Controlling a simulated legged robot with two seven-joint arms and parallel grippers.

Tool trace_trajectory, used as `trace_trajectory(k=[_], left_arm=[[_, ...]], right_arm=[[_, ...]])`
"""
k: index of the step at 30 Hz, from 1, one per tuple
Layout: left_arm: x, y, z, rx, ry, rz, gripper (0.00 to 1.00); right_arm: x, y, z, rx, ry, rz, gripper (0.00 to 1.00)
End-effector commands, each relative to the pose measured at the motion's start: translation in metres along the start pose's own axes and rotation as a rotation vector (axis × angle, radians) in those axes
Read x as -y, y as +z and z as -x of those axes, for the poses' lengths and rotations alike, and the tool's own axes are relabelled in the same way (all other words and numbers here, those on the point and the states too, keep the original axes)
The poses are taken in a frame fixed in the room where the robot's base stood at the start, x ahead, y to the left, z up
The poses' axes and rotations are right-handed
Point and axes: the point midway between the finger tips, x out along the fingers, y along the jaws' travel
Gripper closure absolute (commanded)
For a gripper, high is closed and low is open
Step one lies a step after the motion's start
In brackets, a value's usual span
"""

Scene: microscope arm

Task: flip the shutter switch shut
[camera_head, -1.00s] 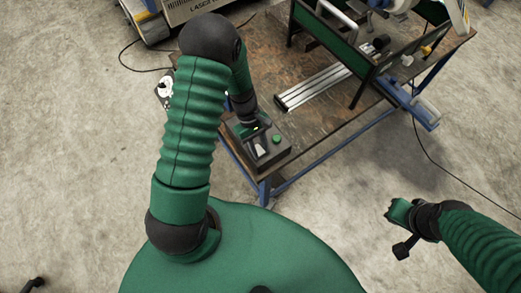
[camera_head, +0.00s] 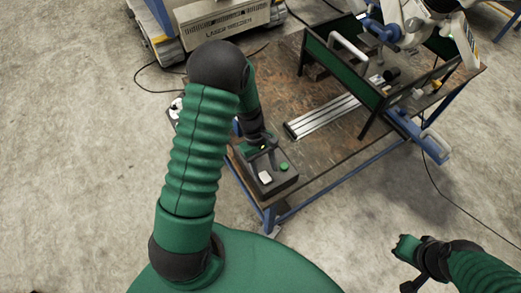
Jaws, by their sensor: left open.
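A dark control box (camera_head: 283,184) sits on the near left corner of the wooden table. On its top are a white rocker switch (camera_head: 265,177), which I take for the shutter switch, and a round green button (camera_head: 284,166). My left gripper (camera_head: 264,160) is open and points down over the box, just behind the switch. The fingers are small and dark here, and I cannot tell whether they touch the switch. My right gripper (camera_head: 403,267) hangs over the floor at the lower right, away from the table. Its jaw opening is unclear.
A slotted metal rail (camera_head: 322,116) lies on the table (camera_head: 328,150) right of the box. A green-panelled frame (camera_head: 345,72) stands behind it. A laser unit (camera_head: 225,22) is at the back left. The table top between box and rail is clear.

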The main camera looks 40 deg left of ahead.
Motion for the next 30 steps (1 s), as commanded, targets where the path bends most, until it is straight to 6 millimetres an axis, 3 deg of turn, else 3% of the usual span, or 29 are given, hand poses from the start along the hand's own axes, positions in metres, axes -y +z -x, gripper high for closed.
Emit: trace_trajectory(k=[9,15,30], left_arm=[[-0.001,-0.004,0.093,-0.004,0.004,-0.001,0.49],[-0.001,-0.004,0.131,-0.001,0.002,0.0,0.49],[-0.001,-0.003,0.139,0.001,0.0,0.001,0.49]], right_arm=[[0.0,0.002,-0.009,0.0,0.0,0.0,1.0],[0.0,0.003,-0.012,0.0,0.0,0.0,1.0],[0.0,0.003,-0.012,0.0,0.0,0.0,1.0]])
